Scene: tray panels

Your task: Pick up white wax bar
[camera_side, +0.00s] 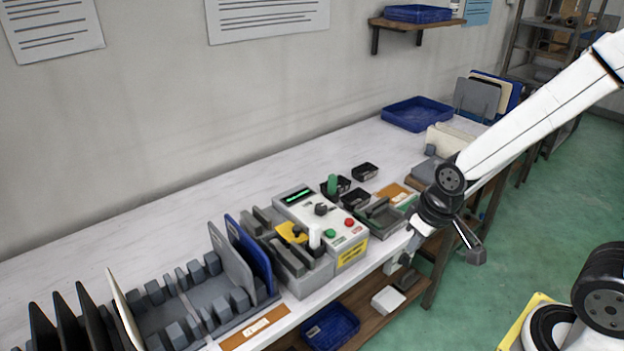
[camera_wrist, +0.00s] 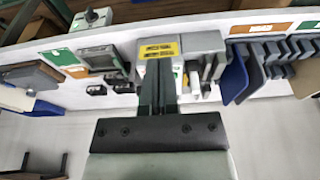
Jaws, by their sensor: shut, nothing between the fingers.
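A small white upright piece (camera_side: 315,239), which may be the white wax bar, stands at the grey fixture beside the control box; I cannot be sure what it is. A green bar (camera_side: 332,184) stands upright in a small black tray near the box. My gripper (camera_side: 402,258) is shut and empty, at the table's front edge, right of the control box and apart from the white piece. In the wrist view my closed fingers (camera_wrist: 157,75) point toward the control box with its yellow label (camera_wrist: 159,50).
Slotted grey racks (camera_side: 190,300) with black, grey and blue panels fill the table's left. Small black trays (camera_side: 365,172) lie behind the control box (camera_side: 325,222). A blue tray (camera_side: 418,112) stands at the back. A white block (camera_side: 388,299) and blue bin (camera_side: 331,326) sit on the lower shelf.

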